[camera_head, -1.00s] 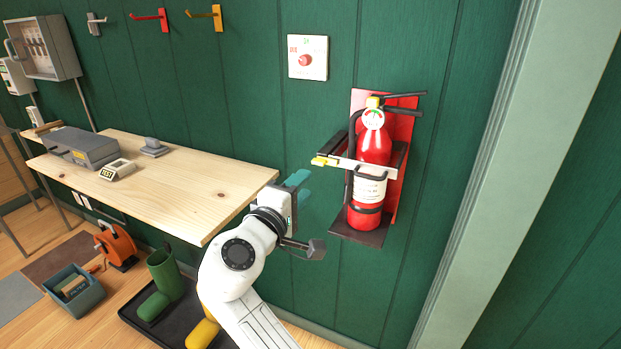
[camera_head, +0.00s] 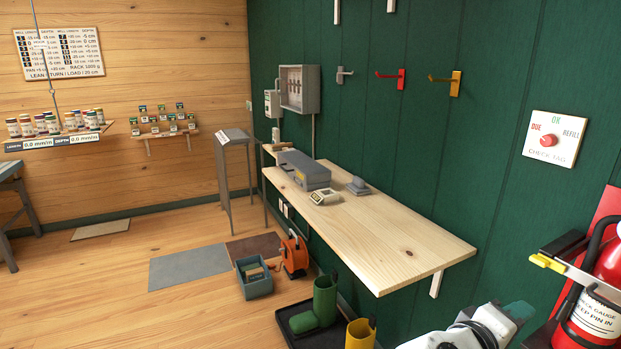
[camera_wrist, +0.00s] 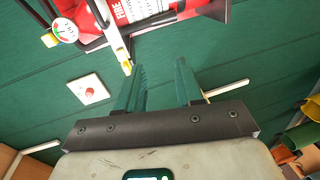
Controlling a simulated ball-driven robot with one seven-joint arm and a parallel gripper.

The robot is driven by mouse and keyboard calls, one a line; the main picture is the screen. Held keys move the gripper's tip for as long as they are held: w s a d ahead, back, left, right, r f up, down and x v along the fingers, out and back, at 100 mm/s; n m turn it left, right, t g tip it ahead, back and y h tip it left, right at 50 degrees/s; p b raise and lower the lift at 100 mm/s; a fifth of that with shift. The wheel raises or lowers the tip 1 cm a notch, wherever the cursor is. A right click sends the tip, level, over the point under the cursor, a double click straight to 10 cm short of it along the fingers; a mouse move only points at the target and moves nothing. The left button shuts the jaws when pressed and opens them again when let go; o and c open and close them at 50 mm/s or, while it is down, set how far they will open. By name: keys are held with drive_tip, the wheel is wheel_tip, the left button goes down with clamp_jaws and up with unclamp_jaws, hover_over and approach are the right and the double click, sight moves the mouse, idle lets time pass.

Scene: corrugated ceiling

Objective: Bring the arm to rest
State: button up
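My arm (camera_head: 465,335) shows at the lower right of the head view, its lower part cut off by the frame. My gripper (camera_head: 520,309) has teal fingers and is just beyond the near end of the wooden bench, left of the fire extinguisher. In the wrist view my gripper (camera_wrist: 161,72) has its two fingers apart with only green wall seen between them. It is open and holds nothing.
The red fire extinguisher (camera_head: 597,315) in its wall bracket is close at right. The wooden bench (camera_head: 400,240) juts from the wall. Boots (camera_head: 325,300) stand below in a black tray. Open floor (camera_head: 190,310) lies left.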

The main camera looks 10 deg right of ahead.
drive_tip(key=s+a+f+m+g+y+p, duration=0.1)
drive_tip(key=s+f+m+g+y+p, duration=0.15)
drive_tip(key=s+f+y, duration=1)
drive_tip(key=s+a+f+p, duration=0.1)
drive_tip(key=s+a+f, duration=0.1)
drive_tip(key=s, duration=0.3)
drive_tip(key=s+a+f+m+g+y+p, duration=0.1)
drive_tip(key=s+a+f, duration=0.2)
drive_tip(key=s+f, duration=0.1)
drive_tip(key=s+a+f+g+y+p, duration=0.1)
drive_tip(key=s+a+f, duration=0.2)
drive_tip(key=s, duration=0.3)
drive_tip(key=shift+s, duration=0.2)
